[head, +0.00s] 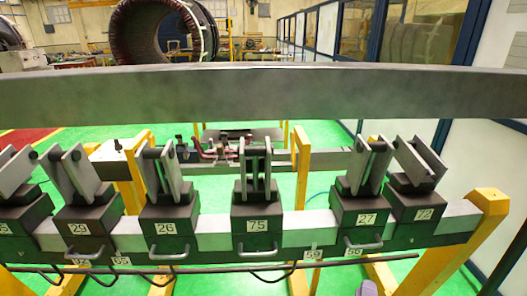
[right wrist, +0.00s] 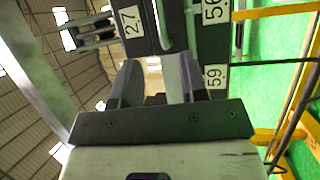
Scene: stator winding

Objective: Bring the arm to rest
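My right gripper (right wrist: 152,78) shows in the right wrist view with its two grey fingers apart and nothing visible between them. Its fingers point toward the dark clamp block labelled 27 (right wrist: 136,20) and the beam carrying the label 59 (right wrist: 215,77). I cannot tell whether the fingers touch the beam. In the head view only a small part of the right gripper (head: 376,278) shows at the bottom edge, below and in front of block 27 (head: 362,213). My left gripper is not in the head view.
A row of clamp blocks with upright plates stands on a rail (head: 212,238), with handles jutting toward me. A long grey bar (head: 260,93) crosses above them. Yellow posts (head: 487,205) support the frame over a green floor (head: 330,135). A large ring-shaped stator (head: 125,35) stands behind.

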